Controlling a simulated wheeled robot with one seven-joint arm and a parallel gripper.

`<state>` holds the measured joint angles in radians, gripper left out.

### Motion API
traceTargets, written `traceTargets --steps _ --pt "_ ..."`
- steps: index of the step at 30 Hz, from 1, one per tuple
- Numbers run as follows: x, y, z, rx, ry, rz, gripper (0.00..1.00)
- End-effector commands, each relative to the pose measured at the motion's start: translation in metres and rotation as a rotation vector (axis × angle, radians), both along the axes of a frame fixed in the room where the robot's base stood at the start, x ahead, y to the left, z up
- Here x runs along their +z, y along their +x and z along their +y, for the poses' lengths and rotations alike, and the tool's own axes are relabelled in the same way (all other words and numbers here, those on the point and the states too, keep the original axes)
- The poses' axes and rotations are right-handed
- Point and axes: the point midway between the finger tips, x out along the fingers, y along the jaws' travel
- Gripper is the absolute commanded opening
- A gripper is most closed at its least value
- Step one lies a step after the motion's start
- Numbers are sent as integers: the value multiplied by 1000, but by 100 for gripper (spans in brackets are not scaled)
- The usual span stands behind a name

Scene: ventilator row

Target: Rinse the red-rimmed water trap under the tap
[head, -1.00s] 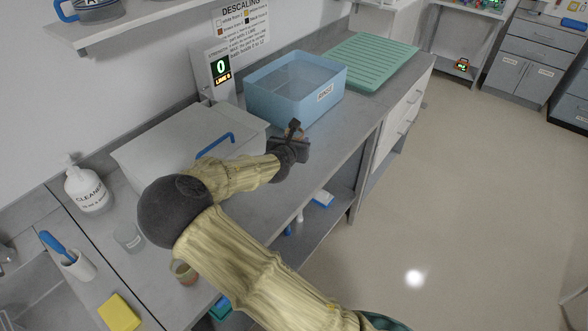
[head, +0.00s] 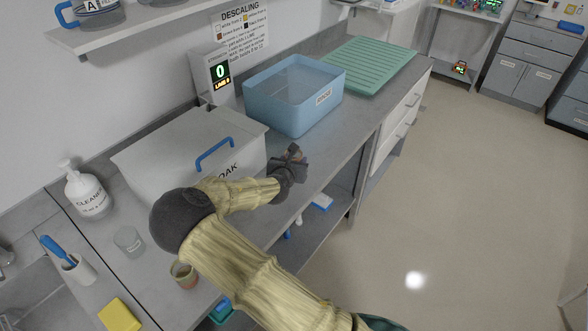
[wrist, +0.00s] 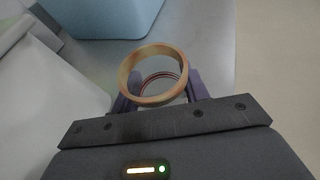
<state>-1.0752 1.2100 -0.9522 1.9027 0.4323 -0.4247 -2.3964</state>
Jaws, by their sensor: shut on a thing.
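My gripper (wrist: 160,98) is shut on a small round water trap (wrist: 153,52). In the wrist view its rim is tan-orange, with a thin red ring showing lower inside. The head view shows my gripper (head: 292,160) and the held trap (head: 293,153) above the counter, between the white lidded box and the blue bin; the trap is small and partly hidden there. A second cup (head: 183,275) with a reddish rim and greenish-brown content stands on the counter beside my arm. The sink (head: 40,300) is at the lower left; the tap (head: 6,257) is cut off by the picture edge.
The white SOAK box (head: 170,140) with a blue handle and the blue water-filled bin (head: 290,105) stand on the counter. A green drain mat (head: 365,65) lies beyond. Near the sink are a cleaner bottle (head: 88,192), clear beaker (head: 128,240), brush holder (head: 78,268) and yellow sponge (head: 120,315).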

Motion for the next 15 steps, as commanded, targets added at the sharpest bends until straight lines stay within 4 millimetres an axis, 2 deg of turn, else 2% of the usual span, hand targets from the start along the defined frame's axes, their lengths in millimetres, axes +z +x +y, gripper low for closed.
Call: traceTargets --steps 9,15 --pt "-34 0 -1 -1 -1 1 21" --pt "-37 0 -2 -3 0 0 21"
